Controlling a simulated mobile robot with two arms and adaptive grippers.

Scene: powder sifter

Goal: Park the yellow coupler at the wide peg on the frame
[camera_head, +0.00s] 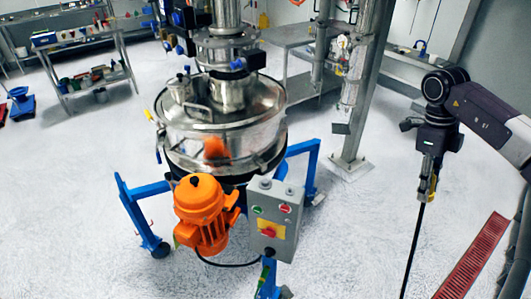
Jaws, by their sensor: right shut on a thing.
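My right gripper (430,166) hangs from the arm at the right and points down. It is shut on the yellow coupler (424,188), a small yellow and metal piece mostly hidden by the fingers. A black hose (414,244) hangs from it towards the floor. A steel frame post (365,90) stands to the left of the gripper, clearly apart from the coupler. Small fittings show on and beside the post, but I cannot make out which is the wide peg. My left gripper is not in view.
A steel sifter (215,120) on a blue wheeled stand, with an orange motor (201,212) and a grey control box (274,220), stands left of centre. A red floor grate (472,258) lies at the lower right. Open floor separates the post and my right gripper.

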